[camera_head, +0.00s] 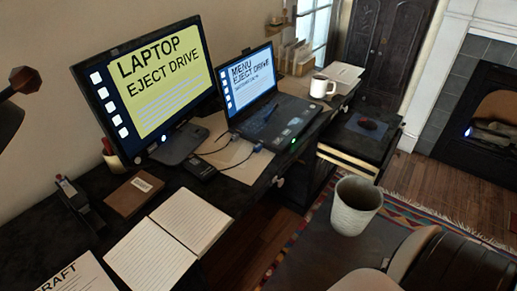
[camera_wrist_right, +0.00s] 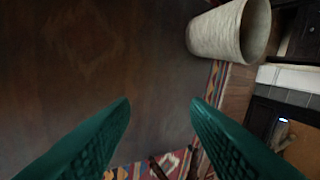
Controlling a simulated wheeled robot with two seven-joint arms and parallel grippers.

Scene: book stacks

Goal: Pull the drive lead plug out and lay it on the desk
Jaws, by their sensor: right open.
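The laptop (camera_head: 276,118) stands open on the desk (camera_head: 80,183), with "MENU EJECT DRIVE" on its screen. A small black drive (camera_head: 196,166) lies in front of the large monitor's foot. A dark lead (camera_head: 236,163) runs from the drive towards the laptop's near side edge, where a small bluish plug (camera_head: 258,147) appears to sit at the laptop. Whether it is fully seated is too small to tell. My right gripper (camera_wrist_right: 160,103) is open and empty in the right wrist view, above a dark surface, away from the plug. My left gripper is not in view.
A monitor (camera_head: 165,75) reads "LAPTOP EJECT DRIVE". An open notebook (camera_head: 163,238) and a brown box (camera_head: 134,194) lie on the desk. A white mug (camera_head: 321,88) stands beyond the laptop.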

